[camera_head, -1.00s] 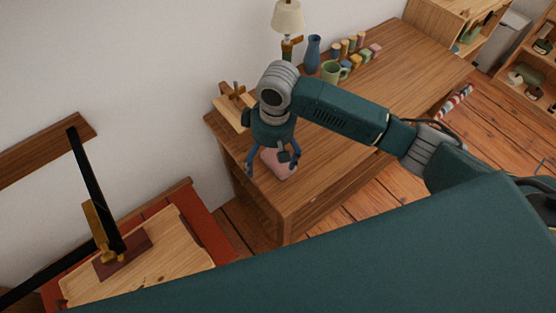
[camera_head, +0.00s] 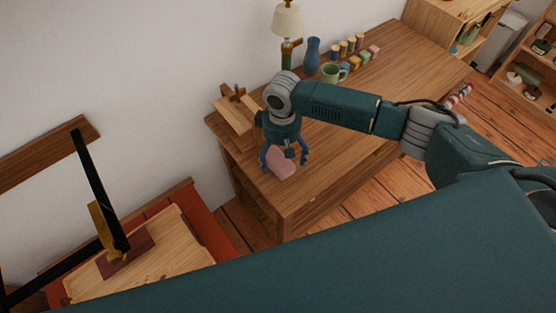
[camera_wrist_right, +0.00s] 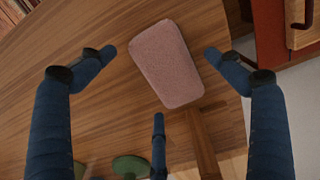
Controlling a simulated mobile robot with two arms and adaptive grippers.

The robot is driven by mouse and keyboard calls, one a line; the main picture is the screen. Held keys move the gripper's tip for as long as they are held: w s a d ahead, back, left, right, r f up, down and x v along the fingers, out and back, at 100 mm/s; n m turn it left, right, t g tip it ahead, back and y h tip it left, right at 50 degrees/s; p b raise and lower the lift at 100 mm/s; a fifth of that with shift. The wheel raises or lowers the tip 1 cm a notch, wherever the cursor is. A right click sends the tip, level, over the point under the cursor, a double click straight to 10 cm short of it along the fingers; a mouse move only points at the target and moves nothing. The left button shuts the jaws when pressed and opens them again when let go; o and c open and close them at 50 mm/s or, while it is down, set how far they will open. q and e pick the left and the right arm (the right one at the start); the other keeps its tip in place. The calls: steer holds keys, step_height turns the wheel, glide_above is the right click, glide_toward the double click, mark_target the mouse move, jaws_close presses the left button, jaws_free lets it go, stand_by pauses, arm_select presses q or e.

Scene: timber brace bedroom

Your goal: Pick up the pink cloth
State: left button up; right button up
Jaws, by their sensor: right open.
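The pink cloth (camera_head: 281,163) is a flat rounded rectangle lying on the wooden desk (camera_head: 340,150) near its left end. It shows whole in the right wrist view (camera_wrist_right: 166,63), lying at a slant. My right gripper (camera_head: 284,164) is over the cloth with its blue fingers spread. In the right wrist view the open fingers (camera_wrist_right: 160,75) lie to either side of the cloth, with a third finger below it, and nothing is between them in a grip. Whether any finger touches the desk I cannot tell. My left gripper is not seen.
A wooden stand (camera_head: 236,108) is close behind the right gripper. A green mug (camera_head: 330,72), a blue vase (camera_head: 312,56), a lamp (camera_head: 287,25) and several small coloured blocks (camera_head: 356,62) stand along the desk's back.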

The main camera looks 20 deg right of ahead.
mark_target(281, 157)
steer(key=shift+f, duration=0.85)
steer(key=c, duration=1.3)
step_height(281, 157, up, 20)
steer(key=b, duration=0.2)
steer(key=o, duration=0.3)
steer(key=shift+c, duration=0.7)
